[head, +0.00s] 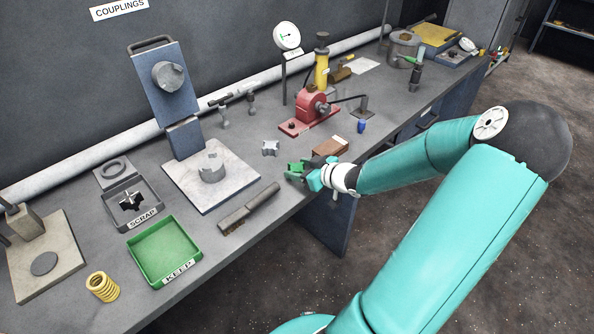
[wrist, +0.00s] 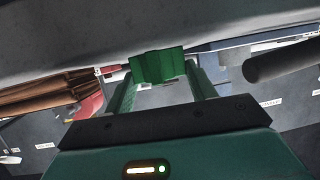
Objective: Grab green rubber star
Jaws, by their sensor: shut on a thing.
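The green rubber star (head: 295,167) shows at the tip of my gripper (head: 304,173) over the front part of the bench in the head view. In the wrist view the green star (wrist: 158,66) sits between the two fingers of my gripper (wrist: 160,80), which are shut on it. The fingers and the palm hide part of the star. I cannot tell if it touches the bench.
A grey coupling piece (head: 270,148) lies just left of my gripper, and a brown block (head: 331,146) lies to its right. A red press (head: 312,108) stands behind. A green KEEP tray (head: 165,251) and a grey SCRAP tray (head: 149,193) holding a black star (head: 131,200) are at the left.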

